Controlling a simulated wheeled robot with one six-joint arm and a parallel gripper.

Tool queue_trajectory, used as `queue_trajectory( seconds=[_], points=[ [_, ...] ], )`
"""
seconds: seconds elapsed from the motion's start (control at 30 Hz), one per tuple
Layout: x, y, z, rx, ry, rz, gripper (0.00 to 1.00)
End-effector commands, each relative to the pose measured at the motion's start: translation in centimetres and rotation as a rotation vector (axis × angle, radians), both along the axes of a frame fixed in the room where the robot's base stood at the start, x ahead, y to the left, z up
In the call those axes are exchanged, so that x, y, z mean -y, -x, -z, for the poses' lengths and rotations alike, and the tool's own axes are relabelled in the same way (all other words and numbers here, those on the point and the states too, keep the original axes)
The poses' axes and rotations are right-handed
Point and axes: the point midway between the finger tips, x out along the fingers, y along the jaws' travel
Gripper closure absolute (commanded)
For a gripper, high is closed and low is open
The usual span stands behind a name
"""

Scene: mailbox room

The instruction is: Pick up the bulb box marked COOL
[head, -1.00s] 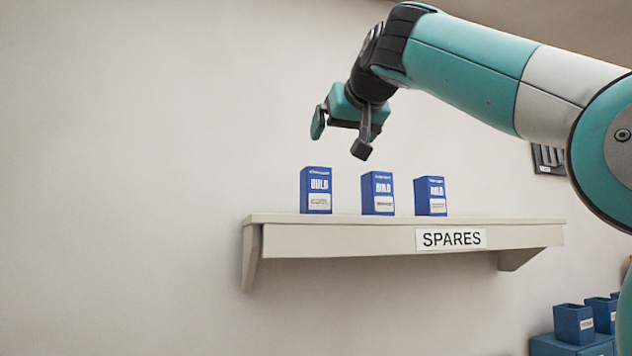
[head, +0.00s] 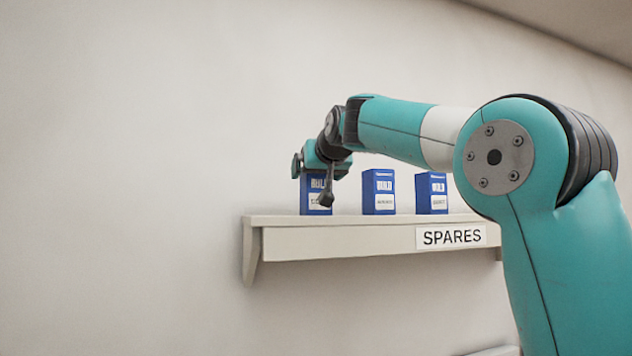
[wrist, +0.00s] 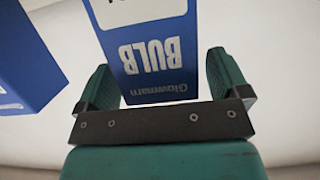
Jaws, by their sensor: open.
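Three blue BULB boxes stand upright in a row on the shelf (head: 340,240): a left one (head: 316,205), a middle one (head: 378,191) and a right one (head: 431,193). Their small white labels are too small or cut off to read, so I cannot tell which is marked COOL. My gripper (head: 312,184) is open at the left box and partly covers it. In the wrist view, one box (wrist: 153,62), upside down, shows between the two open fingers (wrist: 165,85), with a gap on each side. Its white label is mostly cut off at the top.
Another blue box (wrist: 28,55) shows at the left of the wrist view, close to the finger on that side. The shelf front bears a SPARES sign (head: 452,237). A plain wall (head: 130,150) is behind. The wall area left of the shelf is clear.

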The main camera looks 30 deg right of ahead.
Motion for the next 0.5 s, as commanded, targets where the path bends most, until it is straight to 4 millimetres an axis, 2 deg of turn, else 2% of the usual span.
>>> queue_trajectory(
  seconds=[0.1, 0.33, 0.5],
  points=[
    [0.24, -0.90, 0.18, -0.001, 0.000, 0.000, 0.06],
    [0.24, -0.98, 0.37, 0.001, 0.000, -0.001, 0.06],
    [0.24, -0.96, 0.36, 0.001, 0.000, 0.000, 0.45]
  ],
)
